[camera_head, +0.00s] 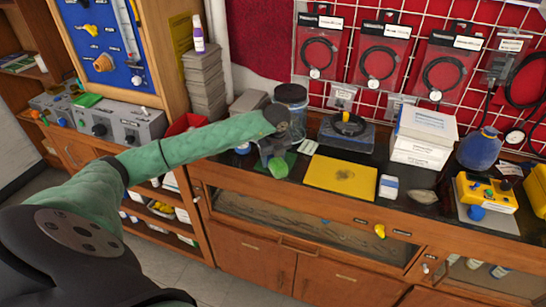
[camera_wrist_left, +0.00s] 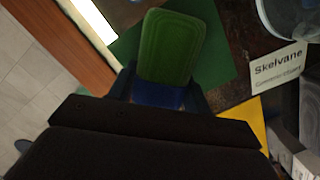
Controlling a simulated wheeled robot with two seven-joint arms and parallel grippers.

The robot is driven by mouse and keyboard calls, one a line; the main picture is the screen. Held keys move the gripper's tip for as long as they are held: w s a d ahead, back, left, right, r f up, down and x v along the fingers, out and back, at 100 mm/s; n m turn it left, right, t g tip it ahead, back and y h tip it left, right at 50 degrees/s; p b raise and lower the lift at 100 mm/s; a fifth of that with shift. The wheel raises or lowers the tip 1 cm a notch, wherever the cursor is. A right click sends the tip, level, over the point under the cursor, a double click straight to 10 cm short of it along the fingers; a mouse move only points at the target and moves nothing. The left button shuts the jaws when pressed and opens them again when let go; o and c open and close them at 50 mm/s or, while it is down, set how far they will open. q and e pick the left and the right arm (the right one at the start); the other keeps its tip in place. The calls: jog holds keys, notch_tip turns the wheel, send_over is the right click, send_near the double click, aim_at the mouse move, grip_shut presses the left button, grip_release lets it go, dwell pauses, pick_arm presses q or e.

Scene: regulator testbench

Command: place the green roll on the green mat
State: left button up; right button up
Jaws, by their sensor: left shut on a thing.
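The green roll (camera_wrist_left: 170,47) is a bright green piece with rounded corners and a blue part at its near end. My left gripper (camera_wrist_left: 160,92) is shut on it, with one finger on each side. In the head view my left gripper (camera_head: 275,150) reaches the counter's left part, with the roll (camera_head: 279,168) below it. The green mat (camera_wrist_left: 218,62) is a flat dark green sheet behind and beside the roll in the wrist view, partly hidden by it. I cannot tell whether the roll touches the mat. My right gripper is not in view.
A glass jar (camera_head: 290,100) stands just behind the gripper. A white name card (camera_wrist_left: 278,68) and a yellow mat (camera_head: 340,176) lie to the right. The counter's front edge is close. White boxes (camera_head: 423,133) and a blue vase (camera_head: 479,150) stand farther right.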

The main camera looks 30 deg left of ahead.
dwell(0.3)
pick_arm(q)
jog(key=shift+f, duration=0.1)
jog(key=o, duration=1.1)
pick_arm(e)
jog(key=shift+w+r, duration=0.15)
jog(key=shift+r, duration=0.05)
pick_arm(q)
jog(key=shift+r, duration=0.2)
jog(key=shift+r+b, duration=0.25)
jog(key=shift+b, duration=0.05)
jog(key=r+b, duration=0.1)
jog(key=r, duration=0.2)
jog(key=d+r+b, duration=0.1)
jog(key=r, duration=0.3)
jog(key=r+b, duration=0.2)
jog(key=r, duration=0.1)
jog(key=shift+s+d+r, duration=0.25)
jog(key=shift+s, duration=0.15)
jog(key=shift+r, duration=0.35)
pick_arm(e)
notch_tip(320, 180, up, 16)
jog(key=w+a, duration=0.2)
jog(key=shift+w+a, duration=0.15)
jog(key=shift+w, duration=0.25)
